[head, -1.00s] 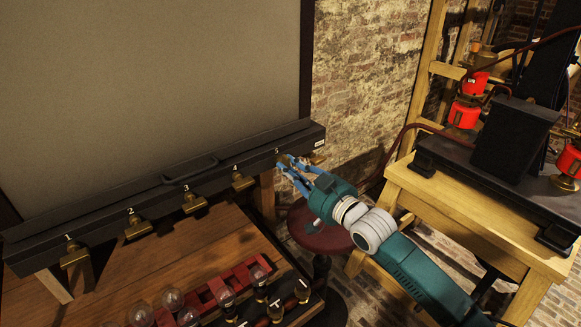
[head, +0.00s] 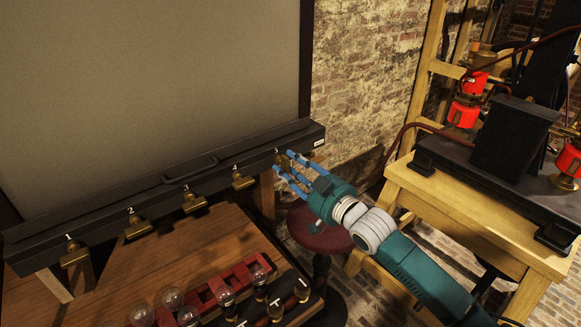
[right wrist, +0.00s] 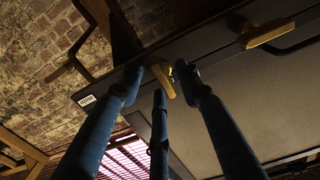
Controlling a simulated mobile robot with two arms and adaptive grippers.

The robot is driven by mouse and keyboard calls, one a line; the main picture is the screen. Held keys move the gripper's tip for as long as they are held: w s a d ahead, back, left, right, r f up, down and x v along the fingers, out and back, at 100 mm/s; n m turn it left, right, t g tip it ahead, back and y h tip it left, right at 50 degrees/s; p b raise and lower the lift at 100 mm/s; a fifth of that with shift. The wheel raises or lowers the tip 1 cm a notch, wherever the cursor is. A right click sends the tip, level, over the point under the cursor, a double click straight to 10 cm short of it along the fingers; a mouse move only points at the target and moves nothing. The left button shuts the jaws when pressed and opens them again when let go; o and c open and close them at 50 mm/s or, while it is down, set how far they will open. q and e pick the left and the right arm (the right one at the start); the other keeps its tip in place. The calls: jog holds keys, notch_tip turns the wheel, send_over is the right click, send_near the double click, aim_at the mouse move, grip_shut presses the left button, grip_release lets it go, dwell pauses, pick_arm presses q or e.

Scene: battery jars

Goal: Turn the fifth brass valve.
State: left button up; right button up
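The fifth brass valve (head: 281,158) sits under the number 5 at the right end of the dark rail, partly hidden by my fingers. In the right wrist view, its brass handle (right wrist: 163,80) lies at a clearly different angle from the neighbouring fourth valve handle (right wrist: 268,33). My right gripper (head: 284,164) is open at the fifth valve. In the right wrist view its blue fingers are spread around the handle, with gaps between them; I cannot tell whether any finger touches it. My left gripper is not in view.
Valves four (head: 242,179), three (head: 194,202), two (head: 138,225) and one (head: 75,253) line the dark rail (head: 110,213) leftward. Glass bulbs stand in a red rack (head: 235,279) below. A red stool (head: 318,236) and a wooden bench (head: 460,215) are to the right.

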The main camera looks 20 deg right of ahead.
jog(key=shift+r, duration=0.1)
jog(key=v, duration=1.2)
